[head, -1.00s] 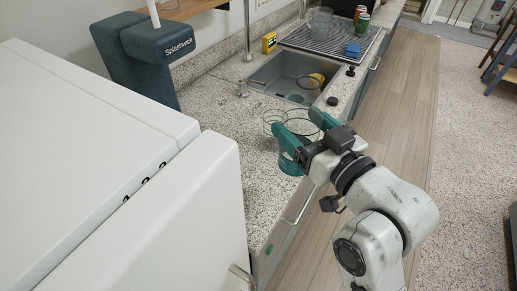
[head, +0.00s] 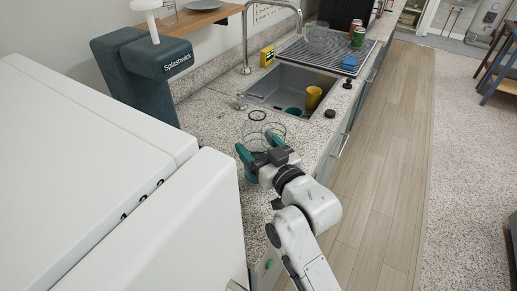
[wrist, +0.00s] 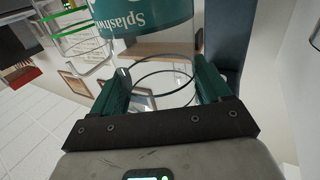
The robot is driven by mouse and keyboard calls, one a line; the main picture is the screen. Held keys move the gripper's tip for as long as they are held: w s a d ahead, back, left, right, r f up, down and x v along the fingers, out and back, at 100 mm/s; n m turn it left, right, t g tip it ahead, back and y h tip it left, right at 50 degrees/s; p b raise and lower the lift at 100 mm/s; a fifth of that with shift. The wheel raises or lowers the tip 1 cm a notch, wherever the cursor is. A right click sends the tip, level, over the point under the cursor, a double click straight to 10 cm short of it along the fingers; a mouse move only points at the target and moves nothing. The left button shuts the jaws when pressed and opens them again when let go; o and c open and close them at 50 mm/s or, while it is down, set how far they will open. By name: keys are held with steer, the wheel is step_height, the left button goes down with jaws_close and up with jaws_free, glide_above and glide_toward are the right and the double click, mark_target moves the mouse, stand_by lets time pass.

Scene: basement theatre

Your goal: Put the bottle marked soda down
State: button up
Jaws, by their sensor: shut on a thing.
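My gripper (head: 259,143) is shut on a clear see-through bottle (head: 251,131), over the counter in front of the sink. The word soda is not readable. The bottle's lower part is hidden behind my gripper in the head view, and I cannot tell whether it touches the counter.
The speckled counter (head: 205,112) has free room left of the bottle. The sink (head: 283,80) holds a yellow cup (head: 313,97) and a teal item (head: 293,112). A dark Splashwick machine (head: 150,80) stands behind. A white appliance (head: 95,150) fills the left.

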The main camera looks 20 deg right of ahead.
steer(key=shift+f, duration=0.75)
steer(key=shift+f, duration=0.15)
steer(key=o, duration=1)
